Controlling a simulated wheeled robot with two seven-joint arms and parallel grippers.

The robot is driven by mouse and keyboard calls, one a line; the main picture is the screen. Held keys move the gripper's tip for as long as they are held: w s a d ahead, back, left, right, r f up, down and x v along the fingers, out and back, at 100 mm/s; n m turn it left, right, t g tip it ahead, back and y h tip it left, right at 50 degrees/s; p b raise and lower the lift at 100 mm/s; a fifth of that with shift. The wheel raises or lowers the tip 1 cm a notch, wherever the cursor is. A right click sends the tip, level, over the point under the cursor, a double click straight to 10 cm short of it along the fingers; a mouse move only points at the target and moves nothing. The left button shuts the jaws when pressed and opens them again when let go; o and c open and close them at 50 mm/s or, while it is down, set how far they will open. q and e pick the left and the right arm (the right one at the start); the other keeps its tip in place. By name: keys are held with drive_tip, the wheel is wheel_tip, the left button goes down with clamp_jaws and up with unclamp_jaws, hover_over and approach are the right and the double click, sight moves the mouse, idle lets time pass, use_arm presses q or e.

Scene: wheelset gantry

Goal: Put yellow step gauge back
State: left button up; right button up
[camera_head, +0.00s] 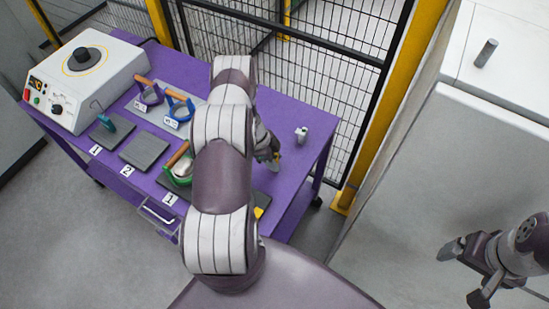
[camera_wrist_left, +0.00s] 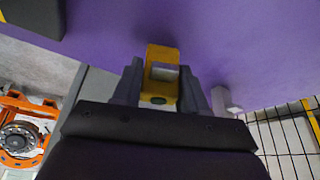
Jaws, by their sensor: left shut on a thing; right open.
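The yellow step gauge (camera_wrist_left: 161,56) is between the fingers of my left gripper (camera_wrist_left: 160,88) in the left wrist view. It is a yellow block with a pale window and is clamped from both sides. My right gripper (camera_head: 468,270) is open and empty at the lower right.
Dark pads, including a bare one (camera_head: 145,151), lie along the table's front beside number labels. Another dark pad (camera_head: 260,199) with a yellow patch is partly hidden by my arm. Blue and green gauges, a white machine (camera_head: 85,75) and a small grey object (camera_head: 301,134) stand around. A mesh fence is behind.

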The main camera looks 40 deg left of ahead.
use_arm(q)
drive_tip(key=shift+w+f, duration=0.1)
drive_tip(key=shift+f, duration=0.3)
drive_tip(key=shift+w+a+f, duration=0.1)
drive_tip(key=shift+w+f, duration=0.1)
drive_tip(key=shift+s+f, duration=0.1)
drive_tip(key=shift+f, duration=0.1)
drive_tip(key=o, duration=1.1)
drive_tip(key=shift+r, duration=0.2)
use_arm(e)
drive_tip(key=shift+w, duration=0.15)
drive_tip(key=shift+a, duration=0.1)
